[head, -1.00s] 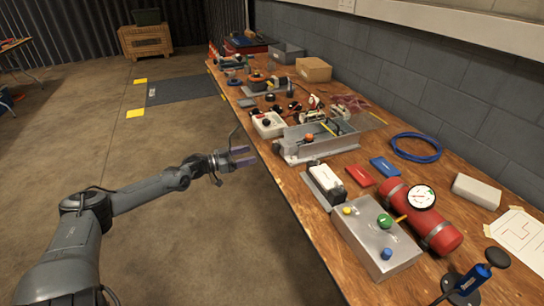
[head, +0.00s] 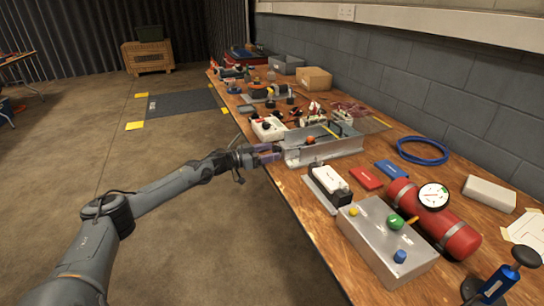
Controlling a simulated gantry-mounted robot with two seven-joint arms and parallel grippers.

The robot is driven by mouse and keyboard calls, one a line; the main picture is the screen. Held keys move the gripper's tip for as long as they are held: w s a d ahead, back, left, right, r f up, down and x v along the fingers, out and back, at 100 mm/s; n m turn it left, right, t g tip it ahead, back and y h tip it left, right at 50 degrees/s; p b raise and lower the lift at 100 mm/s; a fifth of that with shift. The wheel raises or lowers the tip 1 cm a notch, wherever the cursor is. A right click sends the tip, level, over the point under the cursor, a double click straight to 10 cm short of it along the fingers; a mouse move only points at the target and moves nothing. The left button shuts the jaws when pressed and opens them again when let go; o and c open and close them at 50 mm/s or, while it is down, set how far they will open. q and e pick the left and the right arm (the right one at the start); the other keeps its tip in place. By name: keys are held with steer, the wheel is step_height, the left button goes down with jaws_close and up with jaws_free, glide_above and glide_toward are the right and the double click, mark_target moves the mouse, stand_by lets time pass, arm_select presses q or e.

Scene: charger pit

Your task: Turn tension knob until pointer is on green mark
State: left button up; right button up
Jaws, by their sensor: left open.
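My left gripper (head: 267,152) is open at the near edge of the workbench, beside the left end of a grey metal tray (head: 325,151). I cannot tell whether it touches the tray. An orange-red knob (head: 309,140) sits in the tray, near a yellow bar. A grey box (head: 385,265) carries a green knob (head: 395,222), a yellow knob (head: 353,211) and a blue knob (head: 400,256). A round white gauge (head: 433,195) sits on a red cylinder (head: 456,236). I cannot tell which knob is the tension knob, nor make out its pointer and green mark. My right gripper is not in view.
The wooden workbench (head: 300,222) runs along the wall. A white-and-black block (head: 330,177), red box (head: 367,177), blue box (head: 390,169) and blue cable coil (head: 423,150) lie on it. Clutter fills the far end.

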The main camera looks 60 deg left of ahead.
arm_select(q)
steer(key=shift+w+d, duration=0.15)
steer(key=shift+w, duration=0.4)
steer(key=shift+b, duration=0.3)
